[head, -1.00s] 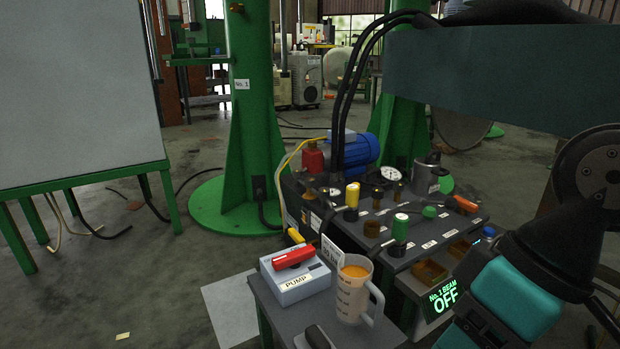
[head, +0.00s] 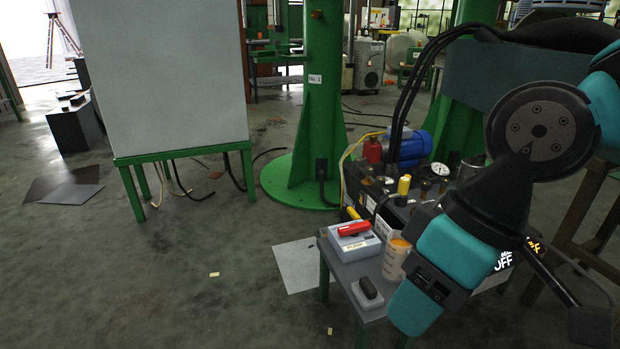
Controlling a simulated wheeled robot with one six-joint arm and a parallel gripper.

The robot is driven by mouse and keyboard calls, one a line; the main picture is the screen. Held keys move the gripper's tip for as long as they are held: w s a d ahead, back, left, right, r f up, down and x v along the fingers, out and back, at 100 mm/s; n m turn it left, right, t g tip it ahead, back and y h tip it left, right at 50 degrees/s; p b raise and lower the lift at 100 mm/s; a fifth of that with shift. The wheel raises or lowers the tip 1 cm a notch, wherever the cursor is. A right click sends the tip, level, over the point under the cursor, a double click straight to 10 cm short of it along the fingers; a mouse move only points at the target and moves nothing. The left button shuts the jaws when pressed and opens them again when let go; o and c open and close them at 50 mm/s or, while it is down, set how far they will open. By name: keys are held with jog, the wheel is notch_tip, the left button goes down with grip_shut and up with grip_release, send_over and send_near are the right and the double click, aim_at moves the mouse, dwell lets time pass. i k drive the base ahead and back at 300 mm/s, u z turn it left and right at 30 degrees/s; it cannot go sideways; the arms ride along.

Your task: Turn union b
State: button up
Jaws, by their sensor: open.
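My arm, teal and black, crosses the right side of the head view and covers much of the hydraulic bench. I cannot make out the fingers of my gripper. The bench top (head: 382,206) carries several small brass fittings, one of them (head: 424,187) near the gauge. I cannot tell which fitting is union b; it may be hidden behind my arm. A yellow-handled valve (head: 404,185) stands upright beside the fittings. A round white gauge (head: 440,169) sits behind them.
A small table (head: 335,262) holds a pump box (head: 356,244) with a red lever, a cup of orange liquid (head: 396,260) and a dark-topped block (head: 368,289). A green column (head: 322,100) and white board (head: 165,80) stand behind. Floor at left is mostly clear.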

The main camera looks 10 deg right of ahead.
aim_at(368, 169)
jog(key=u, duration=1.2)
jog(key=i, duration=2.4)
jog(key=z, duration=0.35)
jog(key=i, duration=1.15)
jog(key=z, duration=1.65)
jog(key=i, duration=0.9)
jog(key=z, duration=0.8)
